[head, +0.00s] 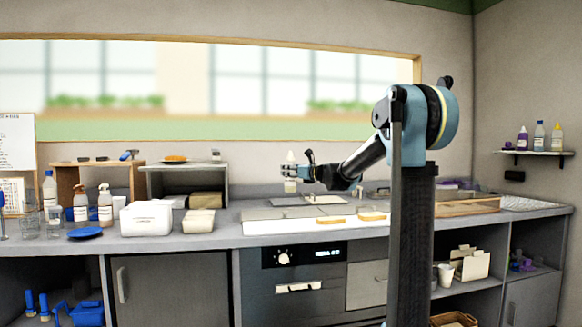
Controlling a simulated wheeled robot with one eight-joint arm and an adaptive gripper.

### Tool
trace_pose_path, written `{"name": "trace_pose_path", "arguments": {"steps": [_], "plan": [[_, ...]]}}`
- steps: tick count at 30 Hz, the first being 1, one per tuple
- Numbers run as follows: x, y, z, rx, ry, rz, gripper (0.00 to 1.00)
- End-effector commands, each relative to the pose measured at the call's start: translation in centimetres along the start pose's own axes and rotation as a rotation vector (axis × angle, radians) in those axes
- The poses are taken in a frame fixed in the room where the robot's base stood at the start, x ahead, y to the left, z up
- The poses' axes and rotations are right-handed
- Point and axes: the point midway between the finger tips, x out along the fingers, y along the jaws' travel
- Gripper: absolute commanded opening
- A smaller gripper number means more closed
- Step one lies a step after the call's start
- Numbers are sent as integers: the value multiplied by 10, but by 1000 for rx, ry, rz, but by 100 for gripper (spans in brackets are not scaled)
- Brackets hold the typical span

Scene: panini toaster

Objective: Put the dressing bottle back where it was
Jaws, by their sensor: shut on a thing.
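The dressing bottle (290,186) is small, with a white pointed cap and a pale lower body. My gripper (291,173) is shut around its middle and hides that part. The bottle looks upright and appears held above the counter (222,222), in front of the window's lower wall. My arm reaches to it from the right. The exact gap between the bottle and the surface below cannot be told.
Bread slices (331,220) lie on a white board below my gripper. A grey shelf unit (185,168) and white containers (147,218) stand to the left, with spray bottles (105,206) farther left. A wall shelf (536,153) at right holds several bottles.

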Motion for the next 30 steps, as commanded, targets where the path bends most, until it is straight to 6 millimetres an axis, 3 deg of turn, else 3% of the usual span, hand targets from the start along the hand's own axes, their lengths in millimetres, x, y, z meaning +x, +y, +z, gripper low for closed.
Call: {"name": "trace_pose_path", "arguments": {"steps": [30], "plan": [[0, 0, -121, 0, 0, 0, 12]]}}
